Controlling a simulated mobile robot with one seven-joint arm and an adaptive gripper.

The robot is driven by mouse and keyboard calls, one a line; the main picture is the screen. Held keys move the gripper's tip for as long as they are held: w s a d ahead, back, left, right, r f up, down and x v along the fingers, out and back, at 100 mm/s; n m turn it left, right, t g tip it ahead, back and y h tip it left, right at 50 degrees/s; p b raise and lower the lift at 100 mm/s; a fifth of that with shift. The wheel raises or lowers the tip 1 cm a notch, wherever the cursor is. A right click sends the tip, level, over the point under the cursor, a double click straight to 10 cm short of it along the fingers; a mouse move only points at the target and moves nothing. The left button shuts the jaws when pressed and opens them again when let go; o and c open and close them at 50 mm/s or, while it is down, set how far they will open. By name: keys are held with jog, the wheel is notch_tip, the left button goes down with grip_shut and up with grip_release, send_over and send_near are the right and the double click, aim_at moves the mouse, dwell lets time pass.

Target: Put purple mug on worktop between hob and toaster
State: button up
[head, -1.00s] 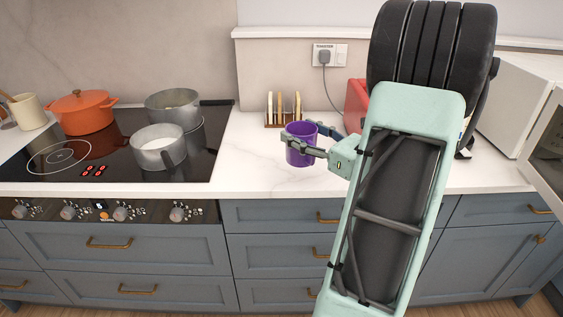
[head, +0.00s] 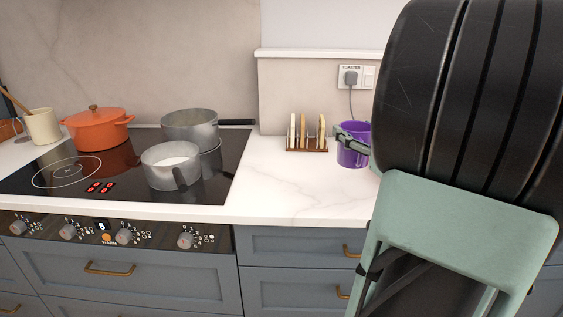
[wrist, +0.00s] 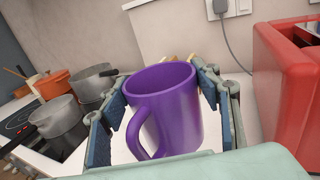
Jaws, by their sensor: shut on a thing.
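The purple mug (head: 353,146) is upright in my gripper, over the worktop (head: 285,180); it also shows large in the wrist view (wrist: 172,112), its handle towards the camera's left. My gripper (wrist: 165,95) is shut on the mug, one finger on each side. In the head view my arm hides the mug's right side and part of my gripper. I cannot tell whether the mug's base touches the worktop. The black hob (head: 110,185) is to the left. The red toaster (wrist: 287,80) is to the right in the wrist view; my arm hides it in the head view.
A toast rack (head: 306,134) with slices stands left of the mug, towards the back.

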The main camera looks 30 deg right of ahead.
jog(key=w+f+b, duration=0.1)
jog(key=w+f, duration=0.1)
jog(key=f, duration=0.1)
jog(key=w+a+f+b, duration=0.1)
jog(key=w+f, duration=0.2)
jog(key=f, duration=0.1)
jog(key=w+a+f+b, duration=0.1)
jog(key=w+f, duration=0.1)
jog(key=f, duration=0.1)
jog(key=shift+w+f, duration=0.2)
jog(key=shift+w, duration=0.15)
jog(key=shift+r, duration=0.1)
jog(key=o, duration=1.7)
jog(key=shift+c, duration=0.2)
